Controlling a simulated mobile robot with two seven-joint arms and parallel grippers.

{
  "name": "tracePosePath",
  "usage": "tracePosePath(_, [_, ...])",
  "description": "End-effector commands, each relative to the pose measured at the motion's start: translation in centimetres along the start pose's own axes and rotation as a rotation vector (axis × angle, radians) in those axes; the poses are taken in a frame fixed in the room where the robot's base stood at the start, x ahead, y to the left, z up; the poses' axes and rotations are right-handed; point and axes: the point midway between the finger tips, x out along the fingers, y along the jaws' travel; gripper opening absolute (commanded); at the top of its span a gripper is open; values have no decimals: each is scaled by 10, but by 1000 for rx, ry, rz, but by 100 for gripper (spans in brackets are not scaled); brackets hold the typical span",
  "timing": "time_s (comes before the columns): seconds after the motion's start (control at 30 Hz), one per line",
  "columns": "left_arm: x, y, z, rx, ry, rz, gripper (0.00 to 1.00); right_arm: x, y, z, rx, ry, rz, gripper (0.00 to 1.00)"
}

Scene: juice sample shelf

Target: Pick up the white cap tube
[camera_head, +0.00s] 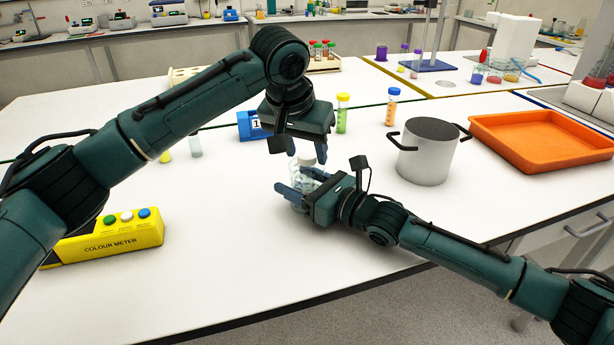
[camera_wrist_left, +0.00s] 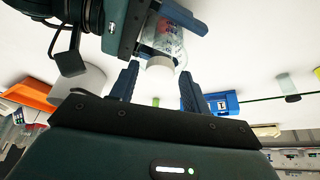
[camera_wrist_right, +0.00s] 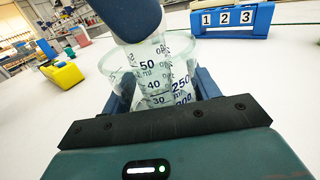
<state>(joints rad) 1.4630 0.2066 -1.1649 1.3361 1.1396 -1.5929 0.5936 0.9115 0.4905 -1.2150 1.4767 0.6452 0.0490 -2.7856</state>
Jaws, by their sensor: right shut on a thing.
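The clear graduated tube with a white cap (camera_head: 307,158) stands in a clear beaker in the head view. The white cap (camera_wrist_left: 160,63) shows between the finger lines in the left wrist view. The tube's scale (camera_wrist_right: 153,78) shows in the right wrist view, its top hidden by a blue finger. My right gripper (camera_head: 303,183) is shut on the beaker (camera_wrist_right: 120,62), low over the white table. My left gripper (camera_head: 305,150) is open, pointing down just above and around the cap; I cannot tell if it touches.
A blue number block (camera_wrist_right: 232,19) stands behind. Green (camera_head: 342,113) and orange (camera_head: 391,107) tubes, a grey pot (camera_head: 425,165) and an orange tray (camera_head: 545,142) are behind right. A yellow colour meter (camera_head: 110,240) is at left. The front middle table is clear.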

Motion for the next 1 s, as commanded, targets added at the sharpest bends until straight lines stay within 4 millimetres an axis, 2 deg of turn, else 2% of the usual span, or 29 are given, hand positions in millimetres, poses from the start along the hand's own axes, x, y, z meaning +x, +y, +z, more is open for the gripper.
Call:
tracePosePath(0.07, [0, 0, 0, 0, 0, 0, 40, 0, 0, 0, 0, 1, 0, 33])
tracePosePath(0.57, [0, 0, 0, 0, 0, 0, 0, 0, 0, 0, 0, 1, 0, 33])
tracePosePath(1.0, [-3, 0, -1, 0, 1, 0, 0, 0, 0, 0, 0, 1, 0, 33])
